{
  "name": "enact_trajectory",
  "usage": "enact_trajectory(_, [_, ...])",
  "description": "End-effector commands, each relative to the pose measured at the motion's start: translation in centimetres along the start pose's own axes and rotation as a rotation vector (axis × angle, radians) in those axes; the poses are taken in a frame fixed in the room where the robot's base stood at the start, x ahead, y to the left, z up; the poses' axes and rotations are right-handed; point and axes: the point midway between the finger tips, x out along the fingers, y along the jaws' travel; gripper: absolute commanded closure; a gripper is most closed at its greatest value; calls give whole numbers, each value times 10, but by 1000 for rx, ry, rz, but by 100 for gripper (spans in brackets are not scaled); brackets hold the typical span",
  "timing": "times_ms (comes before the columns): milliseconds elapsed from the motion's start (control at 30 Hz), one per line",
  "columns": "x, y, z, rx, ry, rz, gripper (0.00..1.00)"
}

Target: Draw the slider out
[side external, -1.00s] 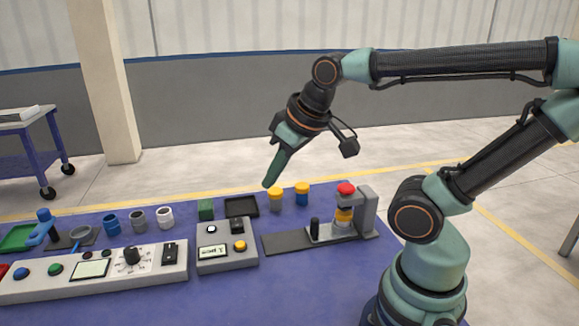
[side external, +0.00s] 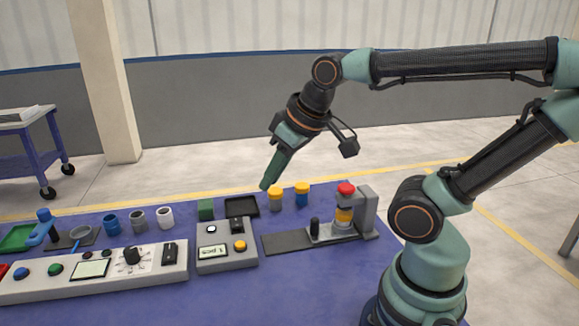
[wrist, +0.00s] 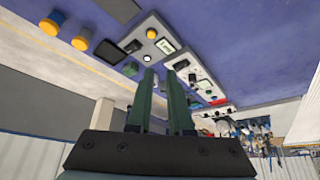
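The slider (side external: 323,239) is a light grey plate with an upright black knob (side external: 314,226), on a dark flat track (side external: 285,243) at the right of the table. Its right end lies under a grey bracket (side external: 364,205) with a red cap (side external: 346,188) on top. A yellow-and-white piece (side external: 343,216) stands under the cap. My gripper (side external: 265,187) hangs above the back of the table, left of and higher than the slider, touching nothing. In the wrist view its two green fingers (wrist: 160,74) are apart with nothing between them. The slider is not clear in that view.
Two yellow-topped cylinders (side external: 275,198) (side external: 302,192) stand behind the track. A black tray (side external: 241,206) and a green block (side external: 206,209) lie to their left. A control box (side external: 226,250) and a long panel (side external: 95,272) fill the left. The front right of the table (side external: 310,285) is clear.

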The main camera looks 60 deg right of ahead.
Motion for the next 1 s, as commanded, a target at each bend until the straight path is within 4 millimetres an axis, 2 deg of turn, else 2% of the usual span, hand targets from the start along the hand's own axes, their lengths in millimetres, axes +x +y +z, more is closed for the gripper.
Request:
enact_trajectory(33, [1, 2, 0, 6, -6, 3, 58])
enact_trajectory(67, [2, 4, -1, 13, -12, 7, 46])
enact_trajectory(100, [4, 8, -1, 26, -25, 13, 41])
enact_trajectory(167, [10, 18, -1, 56, -53, 27, 41])
enact_trajectory(367, [38, 70, 2, 218, -197, 88, 41])
enact_trajectory(600, [74, 139, 26, 430, -367, 134, 41])
enact_trajectory(700, [86, 161, 38, 499, -419, 141, 41])
enact_trajectory(833, [95, 178, 50, 556, -461, 144, 41])
enact_trajectory(1000, [102, 184, 57, 580, -480, 144, 41])
